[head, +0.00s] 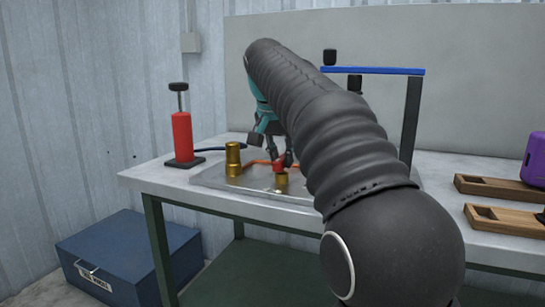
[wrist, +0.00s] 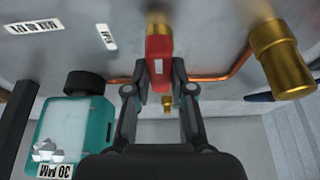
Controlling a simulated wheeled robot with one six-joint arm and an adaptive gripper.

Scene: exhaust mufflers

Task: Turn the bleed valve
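The bleed valve has a red handle (wrist: 158,58) with a small white mark, in the upper middle of the wrist view. In the head view the red handle (head: 279,162) sits above a brass fitting (head: 281,178) on a grey plate. My gripper (wrist: 159,70) reaches the handle, with one black finger on each side of its near end. I see no clear gap between the fingers and the handle. In the head view my gripper (head: 281,159) is low over the plate, and my arm covers much of the bench behind it.
A brass post (head: 233,160) stands left of the valve, close to my gripper. A copper pipe (wrist: 213,78) runs beside it. A teal container (wrist: 75,125) with a black cap lies left in the wrist view. A red pump (head: 182,135) stands at the bench's left end.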

